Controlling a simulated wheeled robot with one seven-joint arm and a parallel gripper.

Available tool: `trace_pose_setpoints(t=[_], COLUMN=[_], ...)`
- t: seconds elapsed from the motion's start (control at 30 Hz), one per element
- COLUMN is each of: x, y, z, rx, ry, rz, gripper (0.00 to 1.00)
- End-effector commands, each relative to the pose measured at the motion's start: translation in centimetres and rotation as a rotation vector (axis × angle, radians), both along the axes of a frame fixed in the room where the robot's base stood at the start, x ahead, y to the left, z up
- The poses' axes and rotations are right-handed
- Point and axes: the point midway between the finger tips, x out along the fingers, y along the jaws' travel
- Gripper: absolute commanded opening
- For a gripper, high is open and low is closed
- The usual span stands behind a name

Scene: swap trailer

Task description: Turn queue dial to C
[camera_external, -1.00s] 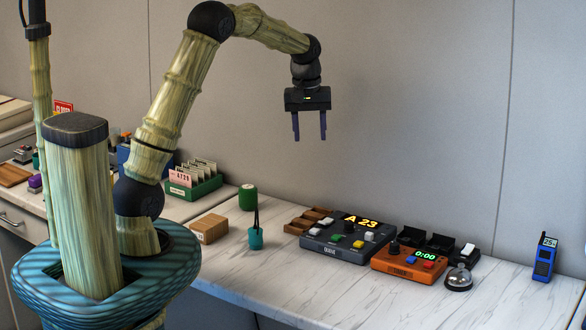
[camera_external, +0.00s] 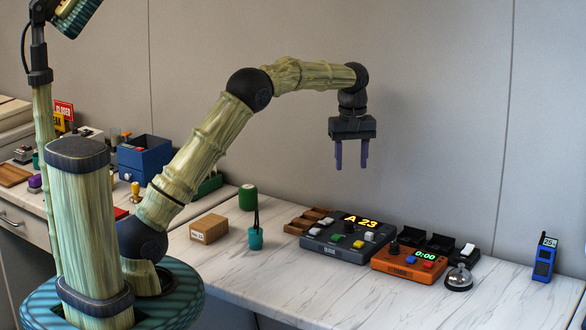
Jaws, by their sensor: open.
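The queue console (camera_external: 345,240) is a dark grey box on the marble counter, with a lit display reading "A 23" and several coloured buttons. A dark round dial (camera_external: 331,225) seems to stand on its left part, but its setting is too small to read. My gripper (camera_external: 351,167) points down with its two purple fingers apart and empty. It hangs in the air above the console, well clear of it.
An orange timer box (camera_external: 408,264) reading "0:00" stands right of the console, with a silver bell (camera_external: 458,279) beside it. A wooden tray (camera_external: 309,220) and a teal cup (camera_external: 255,238) are to the left. The front of the counter (camera_external: 290,280) is clear.

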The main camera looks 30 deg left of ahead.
Motion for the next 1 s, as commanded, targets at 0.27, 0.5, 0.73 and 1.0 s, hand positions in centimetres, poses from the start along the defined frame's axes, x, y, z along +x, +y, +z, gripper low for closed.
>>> trace_pose_setpoints(t=[0.27,0.5,0.73,1.0], x=[-0.1,-0.1,-0.1,-0.1], y=[0.0,0.0,0.0,0.0], z=[-4.6,-8.8,-12.8,-16.3], rx=[0.002,0.002,0.001,0.000], ry=[0.005,0.004,0.005,0.001], rz=[0.000,-0.001,-0.001,-0.001], gripper=[0.47,0.47,0.47,0.47])
